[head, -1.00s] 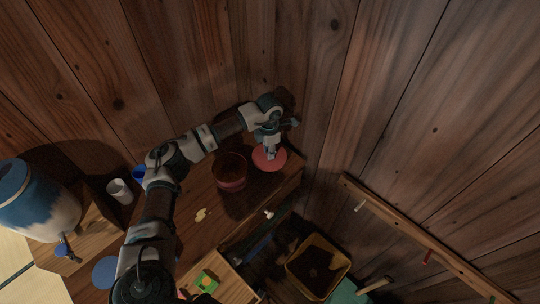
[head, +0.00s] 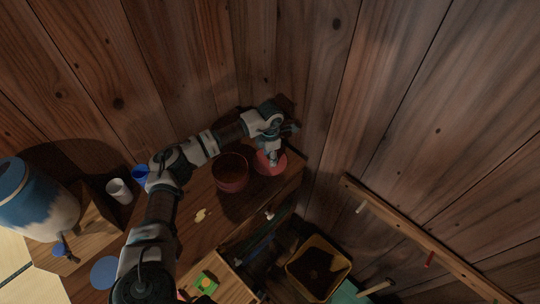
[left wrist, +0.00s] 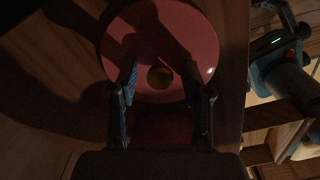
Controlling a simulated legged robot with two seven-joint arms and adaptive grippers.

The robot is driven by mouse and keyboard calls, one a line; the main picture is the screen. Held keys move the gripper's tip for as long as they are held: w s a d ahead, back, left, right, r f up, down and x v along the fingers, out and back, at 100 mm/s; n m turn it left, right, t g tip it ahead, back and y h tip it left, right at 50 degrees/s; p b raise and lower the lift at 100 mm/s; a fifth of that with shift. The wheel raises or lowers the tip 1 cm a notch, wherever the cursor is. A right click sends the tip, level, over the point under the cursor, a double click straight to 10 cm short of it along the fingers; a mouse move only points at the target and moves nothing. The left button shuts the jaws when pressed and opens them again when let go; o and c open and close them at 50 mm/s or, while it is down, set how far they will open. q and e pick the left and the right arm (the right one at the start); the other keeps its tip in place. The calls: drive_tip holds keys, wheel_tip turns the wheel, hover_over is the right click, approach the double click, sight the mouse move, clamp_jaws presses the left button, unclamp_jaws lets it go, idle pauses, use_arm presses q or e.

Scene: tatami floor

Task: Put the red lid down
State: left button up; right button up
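The red lid (head: 279,168) is a round disc at the far right end of the wooden counter, just right of the dark red bowl (head: 231,183). It appears to lie flat on the counter, apart from the bowl. In the left wrist view the lid (left wrist: 180,35) shows its small round knob (left wrist: 159,78). My left gripper (head: 273,160) is over the lid, pointing down. In the left wrist view its two fingers (left wrist: 161,98) are spread wide with a clear gap on both sides of the knob.
A white cup (head: 119,190), a blue cup (head: 141,174) and a blue-white jar (head: 38,205) stand at left. A blue disc (head: 104,272) lies lower down. A yellow-rimmed bin (head: 320,268) is below right. Wooden walls close in behind the counter, and a peg rail (head: 410,235) is at right.

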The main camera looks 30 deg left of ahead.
use_arm(q)
drive_tip(key=shift+r, duration=0.3)
wheel_tip(320, 180, up, 3)
drive_tip(key=shift+f+p, duration=0.1)
drive_tip(key=shift+p, duration=0.25)
wheel_tip(320, 180, up, 9)
drive_tip(key=p, duration=0.1)
use_arm(e)
drive_tip(key=shift+g, duration=0.3)
wheel_tip(320, 180, down, 4)
drive_tip(key=shift+s+f, duration=0.1)
use_arm(q)
drive_tip(key=shift+f, duration=0.15)
